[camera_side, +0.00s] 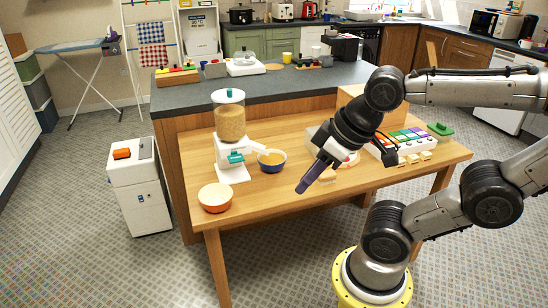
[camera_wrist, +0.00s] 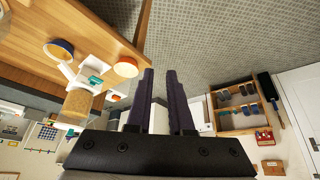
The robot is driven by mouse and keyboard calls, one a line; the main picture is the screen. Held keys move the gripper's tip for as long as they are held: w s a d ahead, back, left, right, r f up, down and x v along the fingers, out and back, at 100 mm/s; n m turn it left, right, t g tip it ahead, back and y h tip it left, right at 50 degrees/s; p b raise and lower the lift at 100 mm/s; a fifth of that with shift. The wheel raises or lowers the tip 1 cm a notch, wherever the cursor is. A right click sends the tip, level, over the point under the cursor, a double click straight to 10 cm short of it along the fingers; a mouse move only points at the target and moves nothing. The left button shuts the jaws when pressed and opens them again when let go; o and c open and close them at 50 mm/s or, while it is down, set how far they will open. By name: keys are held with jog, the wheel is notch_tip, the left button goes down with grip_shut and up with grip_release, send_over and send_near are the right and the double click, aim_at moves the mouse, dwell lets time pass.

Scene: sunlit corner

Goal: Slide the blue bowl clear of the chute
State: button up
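The blue bowl (camera_side: 272,161) stands on the wooden table beside the white base of the grain dispenser (camera_side: 230,125). It has something yellow-brown in it. The dispenser has a clear hopper of grain and a teal part (camera_side: 236,157) low on its front; the bowl is close to its right side. I cannot clearly make out the chute outlet. My gripper (camera_side: 303,187) is above the table, right of and nearer than the bowl, tilted down-left. In the wrist view its dark purple fingers (camera_wrist: 162,72) are apart with nothing between them. The blue bowl (camera_wrist: 59,50) shows at upper left there.
An orange bowl (camera_side: 215,197) stands at the table's front left corner. A tray of coloured blocks (camera_side: 401,144) and several small tan blocks (camera_side: 414,158) are at the right. A white cabinet (camera_side: 139,187) stands left of the table. The table front between orange bowl and gripper is clear.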

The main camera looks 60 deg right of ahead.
jog(key=shift+o, duration=1.2)
jog(key=shift+n, duration=0.3)
jog(key=shift+o, duration=0.5)
jog(key=shift+n, duration=0.5)
jog(key=w+d+r+n+t, duration=0.1)
jog(key=w+r+n, duration=0.5)
jog(key=w+n, duration=0.3)
jog(key=w+d+n+h, duration=0.1)
jog(key=w+d+n, duration=0.4)
jog(key=w+d, duration=0.7)
jog(key=w+d+f+g, duration=0.1)
jog(key=w+d+f, duration=0.1)
jog(key=d+f, duration=0.4)
jog(key=w+d+f+g, duration=0.15)
jog(key=d+f, duration=0.25)
jog(key=d, duration=0.4)
jog(key=s+d+f+m+g, duration=0.1)
jog(key=s+d+f+m, duration=0.1)
jog(key=s+d+f, duration=0.3)
jog(key=shift+s+d+f+m+g, duration=0.3)
jog(key=shift+s+d+f+g, duration=0.05)
jog(key=shift+d+f, duration=2)
